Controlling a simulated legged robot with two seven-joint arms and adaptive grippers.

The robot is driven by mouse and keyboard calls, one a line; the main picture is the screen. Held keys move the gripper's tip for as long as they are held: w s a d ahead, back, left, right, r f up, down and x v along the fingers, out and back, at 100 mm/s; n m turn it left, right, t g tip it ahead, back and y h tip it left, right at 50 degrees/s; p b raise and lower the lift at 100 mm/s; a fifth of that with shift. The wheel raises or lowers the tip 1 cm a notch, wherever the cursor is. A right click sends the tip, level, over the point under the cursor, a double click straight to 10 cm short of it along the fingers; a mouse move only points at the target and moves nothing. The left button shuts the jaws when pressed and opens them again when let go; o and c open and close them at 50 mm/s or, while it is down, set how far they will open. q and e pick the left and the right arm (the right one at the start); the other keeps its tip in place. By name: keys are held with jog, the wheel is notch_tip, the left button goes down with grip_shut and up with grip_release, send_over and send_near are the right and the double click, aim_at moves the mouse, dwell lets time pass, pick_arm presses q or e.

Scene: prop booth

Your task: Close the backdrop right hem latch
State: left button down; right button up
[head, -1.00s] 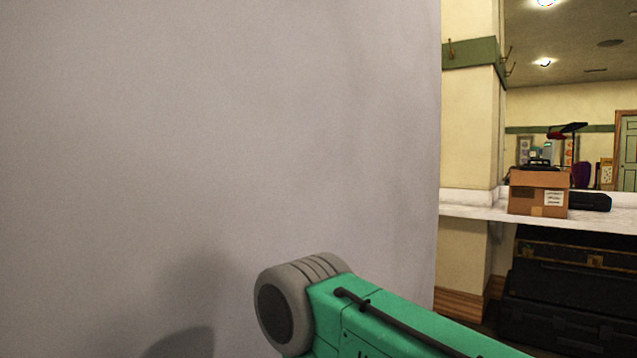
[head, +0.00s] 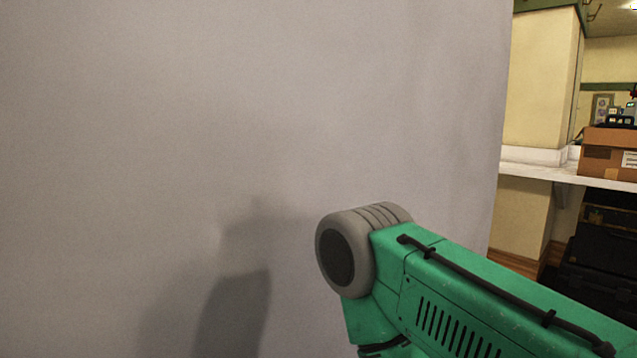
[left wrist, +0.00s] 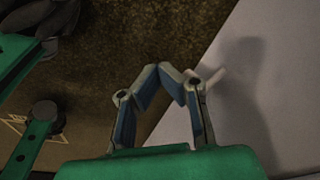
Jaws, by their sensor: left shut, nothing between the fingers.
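A plain grey backdrop (head: 250,120) fills most of the head view, with its right edge running down at the right of the picture. I cannot make out the hem latch in the head view. My left gripper (left wrist: 160,70) shows in the left wrist view with its fingertips together and empty. A small pale bar (left wrist: 212,79) shows beside its right finger; I cannot tell what it is. A pale grey surface (left wrist: 285,60), likely the backdrop, lies to its right, with the gripper's shadow on it. My right gripper is in neither view.
A green arm link of mine crosses the head view at lower right, close to the backdrop. Beyond the backdrop's edge are a white counter (head: 560,171), a cardboard box (head: 605,160) and dark cases (head: 598,275) underneath. Dark brown floor (left wrist: 125,40) shows in the left wrist view.

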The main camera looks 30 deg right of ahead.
pick_arm(q)
jog(key=shift+w+a+r, duration=0.15)
jog(key=shift+w+a, duration=0.1)
jog(key=shift+w, duration=0.35)
jog(key=shift+w+a+r, duration=0.2)
jog(key=shift+w, duration=0.45)
jog(key=shift+w+a+r, duration=0.15)
jog(key=shift+w+a, duration=0.1)
jog(key=shift+w, duration=0.35)
jog(key=shift+s+d+f, duration=0.1)
jog(key=shift+s+f, duration=0.05)
jog(key=shift+s, duration=0.3)
jog(key=s+p, duration=0.1)
jog(key=s+d+p, duration=0.1)
jog(key=shift+s, duration=0.35)
notch_tip(320, 180, up, 6)
jog(key=p, duration=0.4)
jog(key=shift+p, duration=0.35)
